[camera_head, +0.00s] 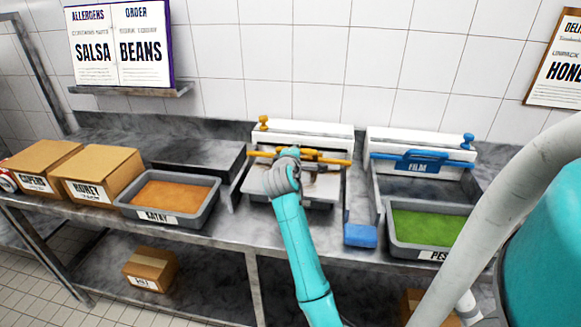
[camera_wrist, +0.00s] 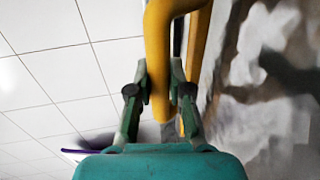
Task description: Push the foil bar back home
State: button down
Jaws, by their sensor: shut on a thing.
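The foil bar is the yellow bar (camera_head: 330,160) across the front of the left white dispenser (camera_head: 318,132); its label is hidden behind my arm. My gripper (camera_head: 287,158) is at the bar, left of its middle. In the wrist view my gripper (camera_wrist: 159,88) has a finger on each side of the yellow handle (camera_wrist: 159,60) and is shut on it. How far the bar stands from its home position cannot be told.
Right of it is a second dispenser with a blue FILM bar (camera_head: 421,160). A blue block (camera_head: 360,235) and a green-filled tray (camera_head: 395,246) lie on the right. An orange-filled tray (camera_head: 134,211) and cardboard boxes (camera_head: 100,172) stand left. A wall is behind.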

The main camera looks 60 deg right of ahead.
jog(key=x, duration=0.3)
jog(key=r+x, duration=0.1)
jog(key=x, duration=0.2)
jog(key=shift+w+d+r, duration=0.15)
jog(key=c, duration=1.1)
grip_release()
jog(key=shift+d, duration=0.15)
jog(key=shift+o, duration=0.2)
jog(key=v, duration=1.2)
